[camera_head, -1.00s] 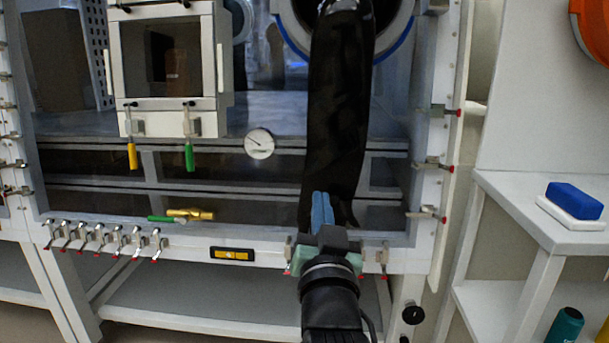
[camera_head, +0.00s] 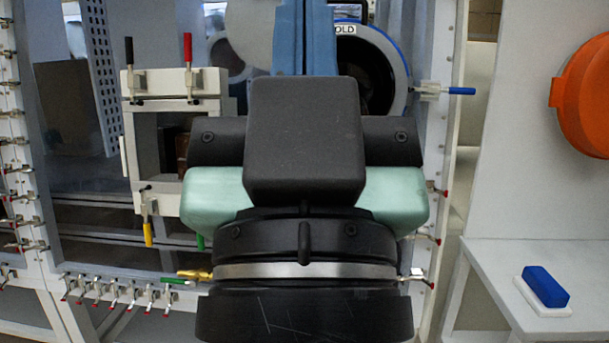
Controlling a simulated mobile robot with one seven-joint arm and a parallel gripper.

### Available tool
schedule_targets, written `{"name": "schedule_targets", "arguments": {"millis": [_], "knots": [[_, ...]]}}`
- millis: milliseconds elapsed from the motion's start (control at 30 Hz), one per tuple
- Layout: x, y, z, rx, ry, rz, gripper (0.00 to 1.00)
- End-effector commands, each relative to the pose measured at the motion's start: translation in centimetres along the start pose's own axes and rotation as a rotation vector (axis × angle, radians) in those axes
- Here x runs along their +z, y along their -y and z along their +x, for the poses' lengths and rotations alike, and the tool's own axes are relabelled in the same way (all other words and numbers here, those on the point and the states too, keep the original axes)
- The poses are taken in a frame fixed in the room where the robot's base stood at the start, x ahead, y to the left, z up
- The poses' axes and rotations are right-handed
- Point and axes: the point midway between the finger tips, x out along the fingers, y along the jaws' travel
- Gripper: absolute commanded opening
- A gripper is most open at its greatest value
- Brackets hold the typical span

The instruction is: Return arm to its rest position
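My gripper (camera_head: 305,38) fills the middle of the head view, close to the camera, with its blue fingers pointing up. The fingers lie side by side with only a thin seam between them, and I see nothing held. The round glove port (camera_head: 372,75) with a blue rim shows partly to the right of the fingers. The black glove is not clearly visible.
The glovebox's small antechamber door (camera_head: 160,150), with red, black and yellow handles, is at left. A row of clamps (camera_head: 115,290) lines the lower edge. At right, a white shelf (camera_head: 485,270) carries a blue block (camera_head: 545,286), and an orange round object (camera_head: 585,95) hangs on the wall.

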Motion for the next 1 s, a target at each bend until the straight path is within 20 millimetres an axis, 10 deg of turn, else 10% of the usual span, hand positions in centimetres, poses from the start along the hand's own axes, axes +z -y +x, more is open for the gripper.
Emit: {"name": "schedule_targets", "arguments": {"millis": [600,1000], "knots": [[-14.2,0.0,15.1,-0.002,0.001,0.002,0.0],[-17.0,0.0,18.0,-0.002,0.001,0.002,0.0]]}}
